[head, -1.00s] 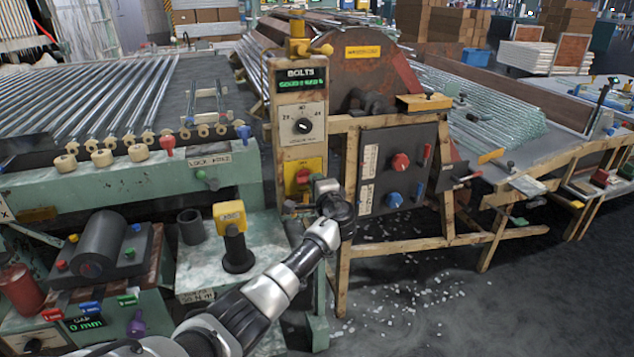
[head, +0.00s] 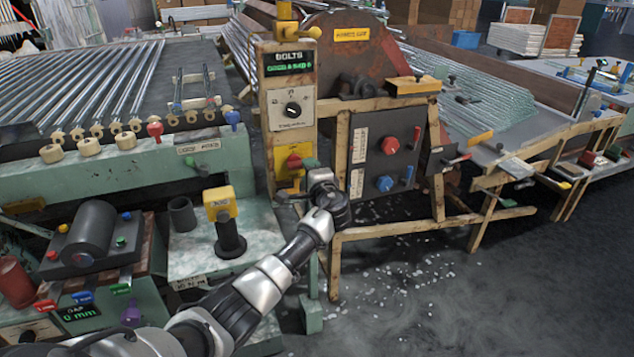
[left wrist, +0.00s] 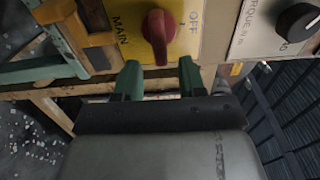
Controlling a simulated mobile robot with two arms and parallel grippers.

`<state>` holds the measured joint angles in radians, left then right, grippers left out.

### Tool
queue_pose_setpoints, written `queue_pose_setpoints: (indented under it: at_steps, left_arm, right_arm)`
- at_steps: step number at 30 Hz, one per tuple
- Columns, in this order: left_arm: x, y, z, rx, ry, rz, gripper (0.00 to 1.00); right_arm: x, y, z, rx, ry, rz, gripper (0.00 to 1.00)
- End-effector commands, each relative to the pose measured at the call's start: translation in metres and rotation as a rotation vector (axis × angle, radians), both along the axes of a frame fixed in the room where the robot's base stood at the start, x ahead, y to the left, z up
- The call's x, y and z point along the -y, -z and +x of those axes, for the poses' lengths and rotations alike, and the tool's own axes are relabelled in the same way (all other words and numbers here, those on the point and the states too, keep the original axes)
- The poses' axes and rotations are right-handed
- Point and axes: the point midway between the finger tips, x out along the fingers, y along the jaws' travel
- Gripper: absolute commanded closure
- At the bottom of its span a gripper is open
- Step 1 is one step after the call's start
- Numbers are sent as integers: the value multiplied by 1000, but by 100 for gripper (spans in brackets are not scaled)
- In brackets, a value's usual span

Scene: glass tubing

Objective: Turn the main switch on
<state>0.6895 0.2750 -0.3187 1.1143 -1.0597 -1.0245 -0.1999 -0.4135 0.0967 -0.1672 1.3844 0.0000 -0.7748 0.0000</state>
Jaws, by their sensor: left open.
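The main switch is a red rotary knob (left wrist: 158,30) on a yellow plate (left wrist: 125,18) marked MAIN and OFF in the left wrist view. In the head view the yellow plate (head: 290,152) sits low on the upright panel, with the red knob (head: 294,162) partly hidden by my gripper. My left gripper (left wrist: 158,75) is open, its two green fingers just short of the knob, one toward each side of it. In the head view it shows beside the plate (head: 304,164). I cannot tell whether a finger touches the knob. My right gripper is not in view.
A dark panel with a red knob (head: 389,145) and a blue knob (head: 385,183) stands to the right. A wooden frame (head: 341,190) is close to my wrist.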

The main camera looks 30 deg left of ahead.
Motion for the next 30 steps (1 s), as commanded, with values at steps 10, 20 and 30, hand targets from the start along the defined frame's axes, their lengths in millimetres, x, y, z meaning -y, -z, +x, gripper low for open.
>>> queue_pose_setpoints:
  at_steps: [10, 20, 30]
  left_arm:
    - [53, 0, -45, -1, 2, -2, 60]
    - [67, 0, -57, -1, 1, -1, 60]
    - [67, 0, -57, -1, 0, -1, 60]
  right_arm:
    - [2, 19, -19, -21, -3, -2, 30]
    - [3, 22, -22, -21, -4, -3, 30]
    - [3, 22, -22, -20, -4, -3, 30]
